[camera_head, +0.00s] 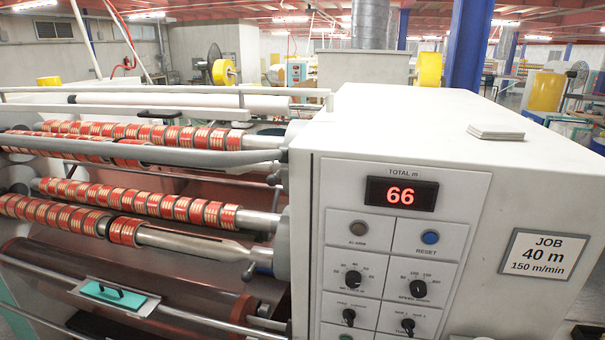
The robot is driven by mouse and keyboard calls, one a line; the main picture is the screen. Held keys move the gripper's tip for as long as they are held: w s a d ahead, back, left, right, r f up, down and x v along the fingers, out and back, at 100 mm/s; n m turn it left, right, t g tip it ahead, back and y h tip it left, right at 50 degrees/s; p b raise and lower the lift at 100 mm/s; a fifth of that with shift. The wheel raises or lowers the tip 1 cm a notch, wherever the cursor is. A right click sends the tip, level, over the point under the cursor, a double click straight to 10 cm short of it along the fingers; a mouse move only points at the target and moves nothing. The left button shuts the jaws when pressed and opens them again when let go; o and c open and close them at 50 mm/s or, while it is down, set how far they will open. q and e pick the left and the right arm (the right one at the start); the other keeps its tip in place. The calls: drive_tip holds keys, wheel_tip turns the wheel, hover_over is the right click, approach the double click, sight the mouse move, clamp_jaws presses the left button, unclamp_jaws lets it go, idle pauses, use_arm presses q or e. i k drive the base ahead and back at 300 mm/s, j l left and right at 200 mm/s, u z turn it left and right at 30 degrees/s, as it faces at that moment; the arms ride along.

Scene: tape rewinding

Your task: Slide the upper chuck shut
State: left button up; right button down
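The upper chuck (264,142) is a grey metal fitting where the upper shaft line meets the left side of the white machine housing. A small dark lever (274,178) hangs just below it. I cannot tell from this view whether the chuck is open or shut. The upper shaft carries several red and gold tape rolls (150,132). A long grey bar (170,156) runs in front of it and hides part of it. Neither of my grippers is in view.
A lower chuck (260,258) with a dark lever holds the lower shaft's end (190,240). The white housing (420,120) fills the right side, with a red "66" display (401,194), knobs and a job sign (544,254). A teal tray (118,297) lies at lower left.

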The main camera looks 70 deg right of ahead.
sight(271, 180)
drive_tip(key=z, duration=2.4)
